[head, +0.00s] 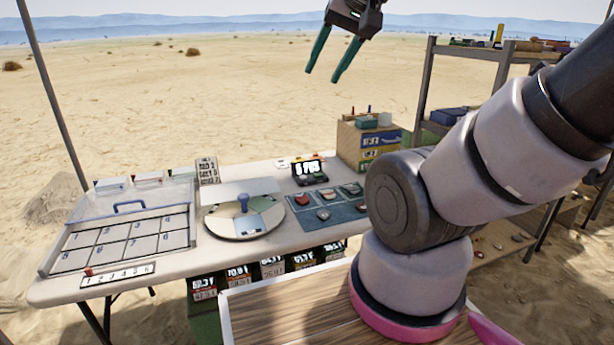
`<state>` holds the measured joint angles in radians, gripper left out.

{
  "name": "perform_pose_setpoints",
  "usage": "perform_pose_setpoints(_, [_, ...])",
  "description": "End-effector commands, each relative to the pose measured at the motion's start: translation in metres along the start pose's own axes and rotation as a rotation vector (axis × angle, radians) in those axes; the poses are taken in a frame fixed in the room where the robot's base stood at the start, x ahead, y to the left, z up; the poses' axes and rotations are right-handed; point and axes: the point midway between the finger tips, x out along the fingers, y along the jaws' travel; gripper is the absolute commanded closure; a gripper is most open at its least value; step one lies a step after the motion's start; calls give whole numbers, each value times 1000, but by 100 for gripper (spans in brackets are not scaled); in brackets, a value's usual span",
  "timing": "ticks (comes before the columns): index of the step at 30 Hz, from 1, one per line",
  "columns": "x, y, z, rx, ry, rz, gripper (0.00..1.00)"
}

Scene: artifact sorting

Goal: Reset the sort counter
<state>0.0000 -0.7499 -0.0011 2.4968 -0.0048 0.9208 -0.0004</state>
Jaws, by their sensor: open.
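A pale strip (118,273) printed with a row of numbers lies at the table's front left, and a small red marker (88,272) sits at its left end. A small black device (309,172) with a lit display stands at the back of the table, right of centre. Its display text is too small to read surely. I cannot tell which of these two is the sort counter. My gripper (321,76) has teal fingers spread apart and empty. It hangs high at the top of the view, over the sand in the picture, apart from both.
A gridded tray (117,207) with a clear lid and blue handle fills the table's left. A round sectored disc (244,217) with a blue knob stands mid-table. A blue mat (335,212) holds several stones. Boxes and a shelf (503,62) stand right. Labelled bins (272,268) sit in front, below the tabletop.

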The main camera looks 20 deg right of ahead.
Motion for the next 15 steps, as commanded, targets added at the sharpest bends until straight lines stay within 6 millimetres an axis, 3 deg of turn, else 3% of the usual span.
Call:
perform_pose_setpoints(3, [0, 0, 0, 0, 0, 0, 50])
perform_pose_setpoints(7, [0, 0, 0, 0, 0, 0, 100])
perform_pose_setpoints(15, [0, 0, 0, 0, 0, 0, 100])
